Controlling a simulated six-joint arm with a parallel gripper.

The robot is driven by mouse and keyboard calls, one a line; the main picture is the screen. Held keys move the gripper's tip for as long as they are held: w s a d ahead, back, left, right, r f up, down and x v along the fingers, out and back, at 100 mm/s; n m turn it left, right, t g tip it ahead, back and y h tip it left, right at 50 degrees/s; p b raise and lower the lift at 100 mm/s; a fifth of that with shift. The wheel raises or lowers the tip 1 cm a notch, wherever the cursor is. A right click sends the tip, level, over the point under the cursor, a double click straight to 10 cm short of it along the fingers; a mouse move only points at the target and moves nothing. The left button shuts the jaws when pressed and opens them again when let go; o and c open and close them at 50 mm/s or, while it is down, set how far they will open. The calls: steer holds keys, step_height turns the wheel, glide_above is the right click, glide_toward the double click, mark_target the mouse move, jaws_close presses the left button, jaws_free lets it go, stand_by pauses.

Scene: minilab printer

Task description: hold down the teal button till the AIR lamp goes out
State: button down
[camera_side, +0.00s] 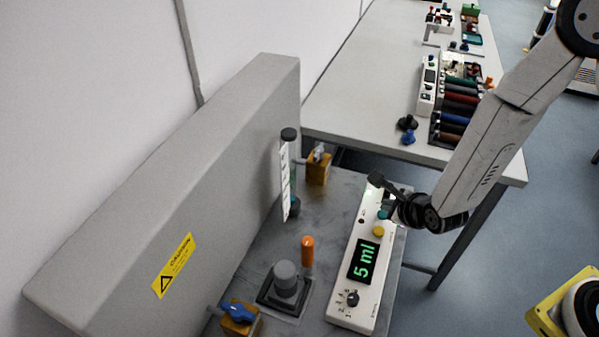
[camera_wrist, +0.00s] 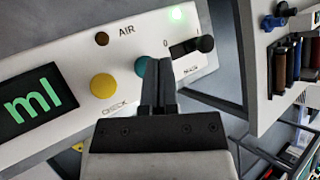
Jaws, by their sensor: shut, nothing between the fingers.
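The white control panel (camera_side: 349,308) shows "5 ml" in green on its black display (camera_side: 364,262). The teal button (camera_wrist: 140,67) is partly hidden behind my fingers in the wrist view; a bit of it shows in the side view (camera_side: 383,214). My gripper (camera_wrist: 159,62) is shut and empty, with its fingertips at the teal button. I cannot tell whether they touch or press it. The AIR lamp (camera_wrist: 101,38) is dull brown and looks unlit; it is a small dark red spot in the side view (camera_side: 361,221).
A yellow button (camera_wrist: 103,86) sits beside the teal one. A green lamp (camera_wrist: 178,13) glows near the panel's end. A black knob (camera_wrist: 205,43) stands close to my fingers. A clear tube (camera_side: 288,175), an orange cylinder (camera_side: 307,251) and a grey wall block (camera_side: 150,190) are left of the panel.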

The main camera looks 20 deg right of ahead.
steer(key=shift+r, duration=0.2)
stand_by(0.3)
steer(key=shift+r, duration=2.4)
steer(key=s+d+r+n+g, duration=0.3)
steer(key=s+d+n, duration=0.2)
steer(key=n, duration=0.8)
steer(key=s+d+r+n+g, duration=0.3)
steer(key=s+d+n, duration=0.1)
steer(key=n, duration=1)
steer(key=shift+s+d+n+g, duration=0.3)
steer(key=shift+s+d, duration=0.05)
steer(key=shift+s, duration=0.25)
steer(key=c, duration=1.3)
jaws_free()
